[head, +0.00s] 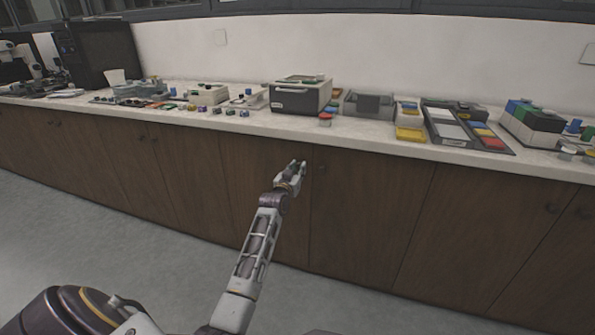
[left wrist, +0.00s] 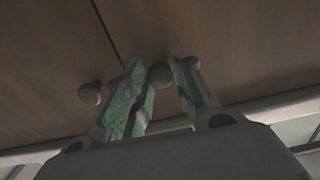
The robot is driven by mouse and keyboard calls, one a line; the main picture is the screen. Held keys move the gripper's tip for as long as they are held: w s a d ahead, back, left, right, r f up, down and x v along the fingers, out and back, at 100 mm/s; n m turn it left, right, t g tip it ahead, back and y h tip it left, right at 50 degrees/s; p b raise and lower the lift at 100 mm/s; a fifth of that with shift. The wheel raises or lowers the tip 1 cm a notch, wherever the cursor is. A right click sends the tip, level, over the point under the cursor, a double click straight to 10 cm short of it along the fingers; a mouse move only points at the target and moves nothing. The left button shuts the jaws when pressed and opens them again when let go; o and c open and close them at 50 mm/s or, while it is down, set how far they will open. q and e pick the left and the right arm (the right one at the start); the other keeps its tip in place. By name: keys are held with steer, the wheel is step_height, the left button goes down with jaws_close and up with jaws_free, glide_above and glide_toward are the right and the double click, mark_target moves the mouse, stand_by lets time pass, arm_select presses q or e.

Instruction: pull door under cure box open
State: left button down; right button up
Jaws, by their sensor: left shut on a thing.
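The cure box (head: 300,95), a pale box with a dark front and a handle, stands on the counter. Below it is a brown wooden cupboard door (head: 262,200), which looks flush with its neighbours. My left gripper (head: 297,166) is at this door's upper right corner, by the seam. In the left wrist view its green-padded fingers (left wrist: 160,90) are on either side of a round door knob (left wrist: 160,75), shut on it. The gripper hides this knob in the head view. The neighbouring door's knob (head: 321,169) is free and also shows in the left wrist view (left wrist: 91,93). My right gripper is not in view.
The counter (head: 370,135) overhangs just above the gripper and carries a red-topped jar (head: 325,119), trays and small boxes. More closed doors (head: 365,215) run to both sides. The grey floor (head: 190,270) in front is clear.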

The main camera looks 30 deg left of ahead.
arm_select(q)
steer(key=shift+s, duration=0.3)
